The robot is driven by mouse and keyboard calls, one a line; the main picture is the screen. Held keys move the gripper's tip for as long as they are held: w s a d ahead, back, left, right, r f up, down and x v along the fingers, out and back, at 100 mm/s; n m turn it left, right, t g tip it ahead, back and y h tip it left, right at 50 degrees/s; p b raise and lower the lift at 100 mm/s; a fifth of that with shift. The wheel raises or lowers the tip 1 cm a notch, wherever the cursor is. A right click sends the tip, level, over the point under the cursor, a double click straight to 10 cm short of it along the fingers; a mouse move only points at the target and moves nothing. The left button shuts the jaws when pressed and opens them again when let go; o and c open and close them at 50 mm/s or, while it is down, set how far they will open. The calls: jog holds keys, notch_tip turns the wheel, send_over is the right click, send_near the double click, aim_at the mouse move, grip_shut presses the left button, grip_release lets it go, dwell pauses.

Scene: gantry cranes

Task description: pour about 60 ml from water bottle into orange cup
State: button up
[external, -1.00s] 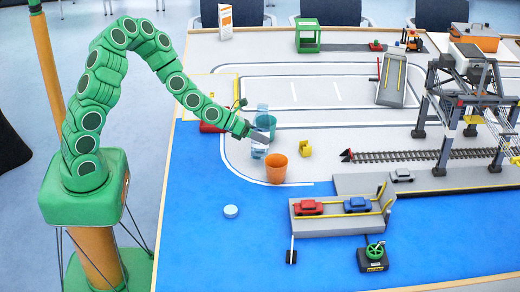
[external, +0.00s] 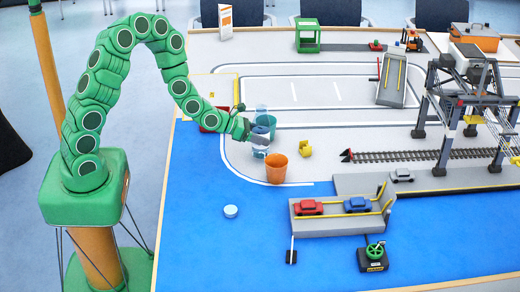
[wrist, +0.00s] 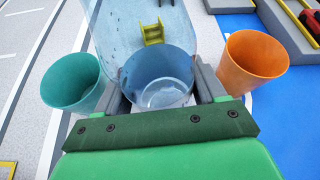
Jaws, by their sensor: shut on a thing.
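The clear bluish water bottle (external: 262,117) stands roughly upright just behind and left of the orange cup (external: 276,171). My gripper (external: 260,138) reaches it from the left and is shut around its body. In the wrist view the bottle (wrist: 157,72) sits between my two fingers (wrist: 160,92). The orange cup (wrist: 255,62) is on the right there, apart from the bottle, open side up. Its inside shows no water that I can make out. The water level in the bottle is unclear, and I cannot tell whether its base touches the table.
A teal cup (wrist: 72,80) stands on the bottle's other side; it is partly hidden externally (external: 268,122). A yellow piece (external: 305,150) lies right of the cups. A pale round disc (external: 231,211) lies on the blue area in front. A car platform (external: 340,222) stands front right.

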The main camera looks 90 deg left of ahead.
jog(key=shift+w+a+m+y, duration=0.1)
jog(key=shift+a+m+y, duration=0.05)
jog(key=shift+m+y, duration=0.2)
